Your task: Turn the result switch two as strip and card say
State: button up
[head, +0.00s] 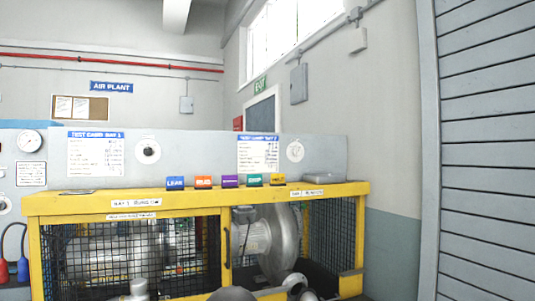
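Two round white dials sit on the grey back panel: a left one (148,151) with a dark centre, and a paler right one (295,151). I cannot tell which way either points, or which is result switch two. A left test card (95,155) with a blue heading hangs left of the left dial. A right test card (258,153) hangs just left of the right dial. Their small print is unreadable. White label strips show on the yellow beam at left (136,203) and right (308,193), too small to read surely.
Blue (175,183), orange (203,182), purple (230,181), green (255,180) and yellow (278,179) labelled blocks stand along the yellow frame's top (190,197). Mesh cages below hold blower machinery (275,245). A gauge (29,140) is far left; a slatted grey surface (485,150) is right.

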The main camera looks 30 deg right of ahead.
aim_at(296, 152)
jog(key=z, duration=0.3)
jog(key=i, duration=0.9)
jog(key=z, duration=0.6)
